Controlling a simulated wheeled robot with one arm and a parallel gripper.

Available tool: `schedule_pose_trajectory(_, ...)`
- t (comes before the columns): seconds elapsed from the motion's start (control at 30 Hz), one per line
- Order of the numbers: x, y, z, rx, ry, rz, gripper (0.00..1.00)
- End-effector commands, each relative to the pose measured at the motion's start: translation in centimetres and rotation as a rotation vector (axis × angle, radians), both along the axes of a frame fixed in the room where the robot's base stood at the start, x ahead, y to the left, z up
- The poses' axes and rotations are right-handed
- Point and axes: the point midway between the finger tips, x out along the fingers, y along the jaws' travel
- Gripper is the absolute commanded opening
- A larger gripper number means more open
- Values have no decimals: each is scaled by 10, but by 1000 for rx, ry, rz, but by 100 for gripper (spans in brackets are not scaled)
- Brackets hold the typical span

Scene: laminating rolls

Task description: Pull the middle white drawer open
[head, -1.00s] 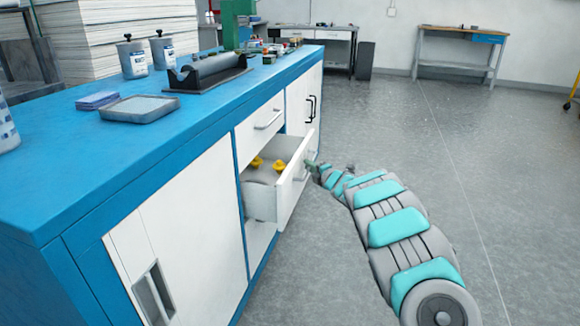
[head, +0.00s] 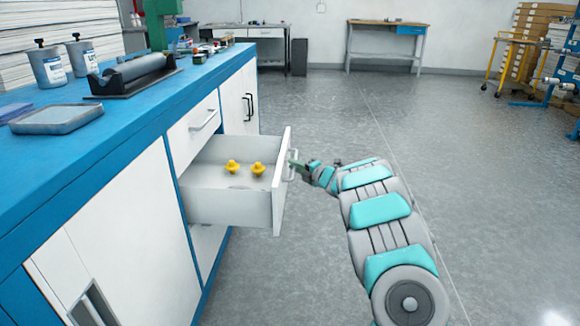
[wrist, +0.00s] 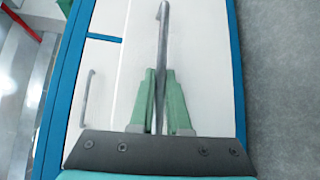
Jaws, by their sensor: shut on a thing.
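The middle white drawer (head: 225,208) stands well out from the blue-topped cabinet in the head view. Two yellow knobbed objects (head: 232,166) and a flat pale item, partly hidden by the drawer's side, lie inside it. My gripper (head: 293,164) is at the drawer's front, on its handle (head: 291,172). In the wrist view, the green fingers of my gripper (wrist: 158,100) are closed on the grey bar handle (wrist: 163,45), one on each side of it.
The blue worktop (head: 120,122) carries a roller device (head: 135,72), a grey tray (head: 55,118) and two canisters (head: 80,57). A closed drawer (head: 193,130) sits above the open one.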

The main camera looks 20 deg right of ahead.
Motion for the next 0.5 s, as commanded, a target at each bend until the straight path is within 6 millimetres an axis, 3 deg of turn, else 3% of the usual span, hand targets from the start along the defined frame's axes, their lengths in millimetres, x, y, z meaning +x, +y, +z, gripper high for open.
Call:
schedule_pose_trajectory(0.27,0,-3,1,1,-2,-6,0)
schedule_pose_trajectory(0.3,0,-3,1,1,-2,-6,18)
schedule_pose_trajectory(0.4,0,-2,1,1,-2,-5,27)
schedule_pose_trajectory(0.5,0,-2,1,1,-1,-4,27)
